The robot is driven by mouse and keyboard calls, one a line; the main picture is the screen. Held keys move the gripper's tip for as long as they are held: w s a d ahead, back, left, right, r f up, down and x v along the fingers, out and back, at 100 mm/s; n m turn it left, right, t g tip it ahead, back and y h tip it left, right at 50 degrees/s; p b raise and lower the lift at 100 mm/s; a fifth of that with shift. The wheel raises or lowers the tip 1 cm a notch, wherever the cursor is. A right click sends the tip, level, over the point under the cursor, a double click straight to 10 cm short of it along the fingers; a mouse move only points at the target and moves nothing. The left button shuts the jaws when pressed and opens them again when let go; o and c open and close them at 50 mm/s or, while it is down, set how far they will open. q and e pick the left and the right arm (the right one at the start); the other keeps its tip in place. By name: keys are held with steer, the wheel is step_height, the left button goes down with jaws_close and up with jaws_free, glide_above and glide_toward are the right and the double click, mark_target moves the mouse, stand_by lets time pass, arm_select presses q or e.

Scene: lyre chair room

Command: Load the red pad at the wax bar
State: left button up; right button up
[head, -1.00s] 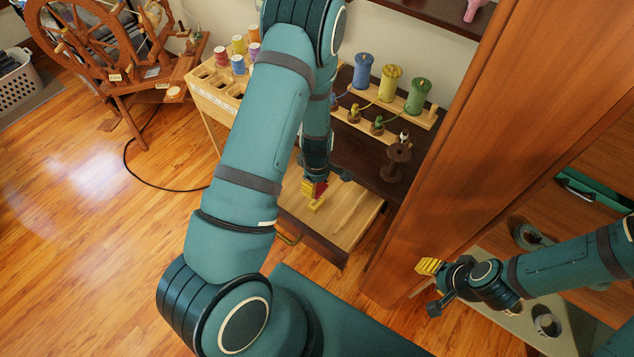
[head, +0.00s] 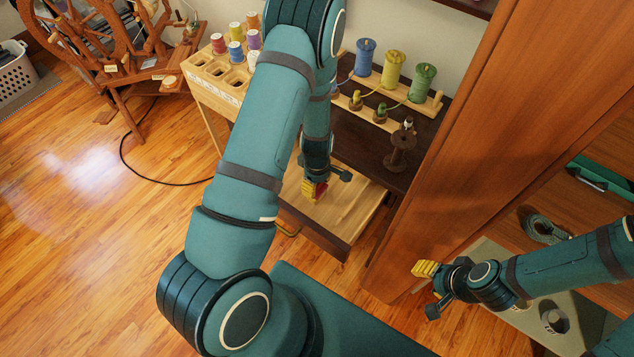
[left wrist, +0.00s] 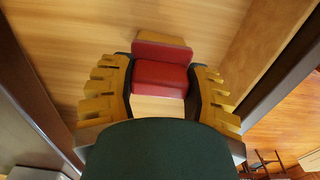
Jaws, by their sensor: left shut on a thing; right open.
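A red pad (left wrist: 160,76) with pale wood at its ends shows between the yellow fingers of my left gripper (left wrist: 160,88) in the left wrist view. The gripper is shut on it, over the floor of an open drawer. In the head view my left gripper (head: 314,190) is low in the drawer (head: 345,215), with a bit of red at its fingertips. I cannot tell whether the pad touches the drawer floor. My right gripper (head: 428,289) is open and empty at the right, in front of the wooden cabinet. I cannot make out the wax bar with certainty.
A dark table (head: 365,145) above the drawer carries a wooden rack with blue, yellow and green spools (head: 393,70) and a dark spool stand (head: 400,150). A pale holder (head: 215,85) with several small spools stands left. The tall cabinet (head: 500,130) closes off the right.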

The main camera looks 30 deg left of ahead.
arm_select(q)
steer(key=shift+f+b, duration=0.5)
steer(key=shift+f, duration=0.05)
stand_by(1.9)
steer(key=shift+r+p, duration=2.8)
steer(key=shift+r, duration=0.75)
